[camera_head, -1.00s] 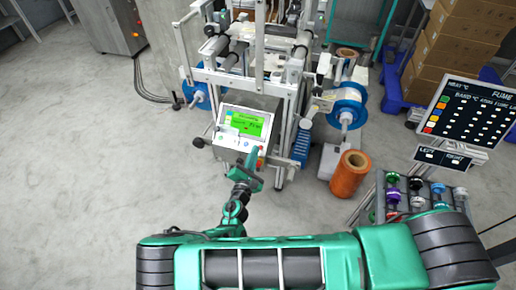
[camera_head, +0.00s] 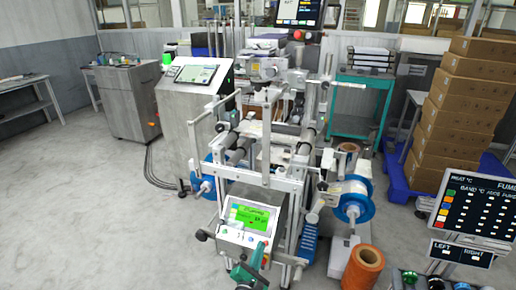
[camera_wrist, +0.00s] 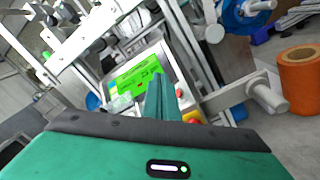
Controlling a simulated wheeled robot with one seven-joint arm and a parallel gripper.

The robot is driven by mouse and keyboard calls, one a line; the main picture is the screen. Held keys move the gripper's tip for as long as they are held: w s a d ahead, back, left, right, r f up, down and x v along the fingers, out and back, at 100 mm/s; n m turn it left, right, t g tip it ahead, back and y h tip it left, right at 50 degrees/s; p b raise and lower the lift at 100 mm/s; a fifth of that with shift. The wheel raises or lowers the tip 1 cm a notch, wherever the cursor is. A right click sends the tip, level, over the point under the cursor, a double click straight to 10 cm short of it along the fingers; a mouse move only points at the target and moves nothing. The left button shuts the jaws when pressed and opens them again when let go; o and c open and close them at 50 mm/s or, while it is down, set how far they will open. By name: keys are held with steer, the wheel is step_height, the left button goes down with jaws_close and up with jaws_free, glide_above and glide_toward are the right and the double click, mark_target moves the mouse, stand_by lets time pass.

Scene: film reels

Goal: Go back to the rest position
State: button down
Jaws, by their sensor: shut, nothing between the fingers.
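My gripper (camera_wrist: 160,98) is shut and empty in the wrist view. Its green fingers point at the control panel (camera_wrist: 146,75) with the lit green screen and cover part of it. In the head view, my gripper (camera_head: 248,270) is at the bottom edge, in front of the lower part of the same control panel (camera_head: 246,218). I cannot tell whether the fingertips touch the panel. Red and yellow buttons (camera_wrist: 190,117) show just right of the fingers. Most of my arm is outside the head view.
The film machine (camera_head: 270,165) stands behind the panel, with blue reels (camera_head: 355,200) at its sides. An orange roll (camera_head: 363,268) stands on the floor at right. A dark display board (camera_head: 478,215) is at far right. The floor at left (camera_head: 90,220) is clear.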

steer(key=s+d+r+m+g+h, duration=0.1)
steer(key=d+r+m+g+h, duration=0.1)
steer(key=d+r+m+g, duration=0.6)
steer(key=s+d+r+m+g+h, duration=0.1)
steer(key=s+d+r+m+g, duration=0.3)
steer(key=d, duration=0.8)
steer(key=w+d+r+m+g+h, duration=0.15)
steer(key=d+r+m+g, duration=0.25)
steer(key=d+m, duration=0.45)
steer(key=s+d+r+m+y, duration=0.3)
steer(key=s+r, duration=0.3)
steer(key=s, duration=0.4)
steer(key=s+d+r+m+y, duration=0.3)
steer(key=s+d+r+m, duration=0.1)
steer(key=s+r, duration=0.3)
steer(key=s+d+r+m+g+y, duration=0.1)
steer(key=s+d+r+m+y, duration=0.2)
steer(key=s, duration=0.9)
step_height(320, 180, up, 3)
steer(key=shift+s+d+r+y, duration=0.15)
steer(key=shift+s+d+y, duration=0.2)
steer(key=shift+d+y, duration=0.15)
steer(key=shift+w+f, duration=0.25)
steer(key=shift+w, duration=0.4)
